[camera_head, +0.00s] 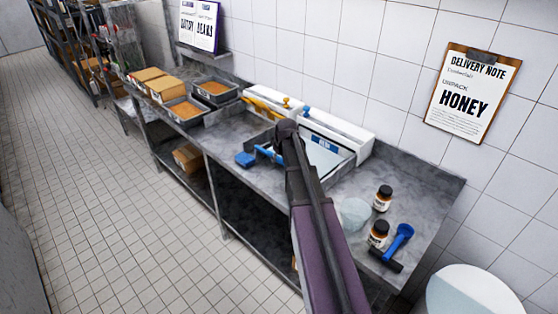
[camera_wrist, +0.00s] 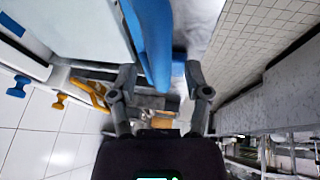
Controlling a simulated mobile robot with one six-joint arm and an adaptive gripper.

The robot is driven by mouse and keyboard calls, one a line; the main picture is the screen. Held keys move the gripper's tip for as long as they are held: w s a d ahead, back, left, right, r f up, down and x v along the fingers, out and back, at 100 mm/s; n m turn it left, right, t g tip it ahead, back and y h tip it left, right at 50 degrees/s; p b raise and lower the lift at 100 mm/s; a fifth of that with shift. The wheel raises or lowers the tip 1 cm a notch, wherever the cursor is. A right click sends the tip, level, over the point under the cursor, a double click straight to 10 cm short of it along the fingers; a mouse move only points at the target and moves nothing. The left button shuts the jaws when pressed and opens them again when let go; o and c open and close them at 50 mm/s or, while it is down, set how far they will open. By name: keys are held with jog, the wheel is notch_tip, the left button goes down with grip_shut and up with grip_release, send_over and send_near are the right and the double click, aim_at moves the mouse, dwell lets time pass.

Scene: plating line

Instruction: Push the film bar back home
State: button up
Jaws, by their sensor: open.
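A blue bar (camera_head: 264,152), which I take to be the film bar, lies at the left front of the white film unit (camera_head: 345,137) on the steel counter. My arm hides part of it. In the wrist view a large blue part (camera_wrist: 152,40) reaches down between my fingers, close to the camera; I cannot tell whether it touches them. My gripper (camera_wrist: 160,80) is open, with its fingers apart. In the head view my gripper (camera_head: 284,130) is over the film unit's left end, beside the blue bar.
A yellow-handled unit (camera_head: 268,104) stands left of the film unit. A blue block (camera_head: 245,159) lies near the counter's front edge. Trays of brown food (camera_head: 215,90) stand further left. Dark jars (camera_head: 382,197) and a blue tool (camera_head: 398,240) stand right. The floor aisle is clear.

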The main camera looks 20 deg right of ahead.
jog(key=shift+w+f, duration=0.1)
jog(key=shift+f, duration=0.1)
grip_shut()
jog(key=shift+d, duration=0.15)
jog(key=shift+w, duration=0.1)
